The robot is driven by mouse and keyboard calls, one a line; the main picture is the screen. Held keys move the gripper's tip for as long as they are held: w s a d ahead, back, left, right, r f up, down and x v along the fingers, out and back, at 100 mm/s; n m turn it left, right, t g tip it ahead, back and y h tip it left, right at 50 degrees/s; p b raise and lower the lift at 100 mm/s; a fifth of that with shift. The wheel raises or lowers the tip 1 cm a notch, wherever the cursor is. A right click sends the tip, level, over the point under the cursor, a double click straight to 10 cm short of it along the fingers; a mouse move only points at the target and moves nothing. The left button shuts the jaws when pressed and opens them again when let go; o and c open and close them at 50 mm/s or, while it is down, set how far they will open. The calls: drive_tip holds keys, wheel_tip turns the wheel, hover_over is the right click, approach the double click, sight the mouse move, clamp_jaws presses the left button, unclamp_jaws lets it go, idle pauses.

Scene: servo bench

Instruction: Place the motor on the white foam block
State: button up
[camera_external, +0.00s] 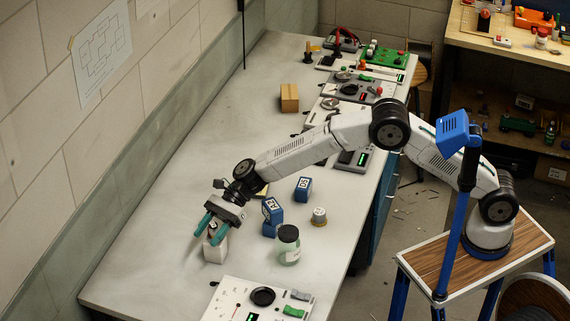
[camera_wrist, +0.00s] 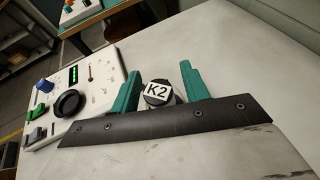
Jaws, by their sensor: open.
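The white foam block (camera_external: 215,251) stands near the left edge of the bench in the external view. A small dark round part, which looks like the motor (camera_external: 212,228), shows just above it between my gripper's fingers. In the wrist view the motor (camera_wrist: 157,93) has a white K2 label, a black rim and a greyish body. My gripper (camera_external: 209,236) is open, its teal fingers on either side of the motor. The wrist view shows gaps between the fingers (camera_wrist: 160,68) and the motor. The motor appears to rest on the block, but the fingers partly hide the contact.
Blue labelled blocks (camera_external: 272,211) (camera_external: 303,189), a dark-lidded jar (camera_external: 288,245) and a small silver part (camera_external: 319,217) stand right of my gripper. A control panel (camera_external: 235,296) lies at the front. A wooden block (camera_external: 289,98) stands farther back. The left bench strip is clear.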

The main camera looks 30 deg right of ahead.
drive_tip(key=v, duration=1.2)
drive_tip(key=shift+r, duration=0.2)
drive_tip(key=w+d+r+n+t+h, duration=0.15)
drive_tip(key=d+r, duration=0.25)
drive_tip(key=d, duration=0.8)
drive_tip(key=d+r+n+t+h, duration=0.1)
drive_tip(key=d+r+n, duration=0.3)
drive_tip(key=d, duration=0.7)
drive_tip(key=w+d+r+n+t+h, duration=0.15)
drive_tip(key=d+r, duration=0.35)
drive_tip(key=d, duration=0.7)
drive_tip(key=s+d+f+n+t+h, duration=0.1)
drive_tip(key=s+d+n+h, duration=0.1)
drive_tip(key=s+d, duration=0.4)
drive_tip(key=s+d+f+n+t+h, duration=0.1)
drive_tip(key=s+d, duration=0.6)
drive_tip(key=d, duration=1)
drive_tip(key=s+d+f+n+t+h, duration=0.1)
drive_tip(key=s+d+h, duration=0.4)
drive_tip(key=d, duration=0.6)
wheel_tip(320, 180, down, 2)
drive_tip(key=shift+s+d+n, duration=0.4)
drive_tip(key=shift+s+n, duration=0.4)
drive_tip(key=shift+s, duration=0.45)
